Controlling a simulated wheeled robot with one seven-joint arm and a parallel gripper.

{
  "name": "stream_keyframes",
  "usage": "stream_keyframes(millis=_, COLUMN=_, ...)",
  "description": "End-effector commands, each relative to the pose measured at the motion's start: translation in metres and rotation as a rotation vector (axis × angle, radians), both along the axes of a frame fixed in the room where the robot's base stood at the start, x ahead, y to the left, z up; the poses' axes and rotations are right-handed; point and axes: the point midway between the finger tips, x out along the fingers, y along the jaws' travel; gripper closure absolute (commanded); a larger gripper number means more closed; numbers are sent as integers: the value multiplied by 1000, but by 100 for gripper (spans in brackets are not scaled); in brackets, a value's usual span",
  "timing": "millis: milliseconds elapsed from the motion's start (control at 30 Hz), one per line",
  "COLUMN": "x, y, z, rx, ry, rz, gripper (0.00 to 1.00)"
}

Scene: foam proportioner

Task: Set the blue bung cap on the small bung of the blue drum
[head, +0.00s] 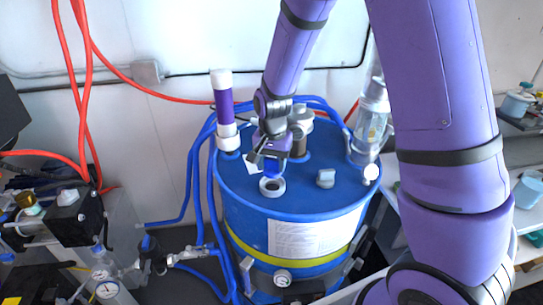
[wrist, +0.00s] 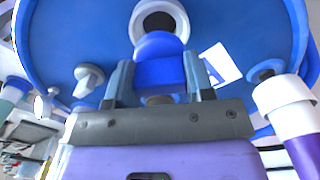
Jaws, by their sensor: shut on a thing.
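The blue drum (head: 240,205) stands in the middle of the head view, its blue top facing up. A white-ringed bung with a dark opening (head: 272,187) is near the front of its top; it also shows at the top of the wrist view (wrist: 160,18). My gripper (head: 271,160) is above the drum top, shut on the blue bung cap (head: 272,169). In the wrist view the cap (wrist: 160,70) sits between the two fingers, its round end overlapping the ring's near edge. The cap appears just behind the opening in the head view; its height above it is unclear.
A grey knob (head: 325,178) stands on the drum top, right of the opening. A purple and white tube (head: 224,105) rises at the left, and a clear cylinder (head: 372,120) at the right. Blue hoses (head: 203,150) run down the drum's left side.

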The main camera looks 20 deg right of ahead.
Motion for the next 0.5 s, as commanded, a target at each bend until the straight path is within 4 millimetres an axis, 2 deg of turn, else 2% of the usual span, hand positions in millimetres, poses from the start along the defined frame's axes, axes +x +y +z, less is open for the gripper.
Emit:
stream_keyframes(millis=233, x=0, y=0, z=-24, rx=-1, ry=2, rz=1, gripper=75)
stream_keyframes(millis=500, x=0, y=0, z=-36, rx=-1, ry=1, rz=1, gripper=75)
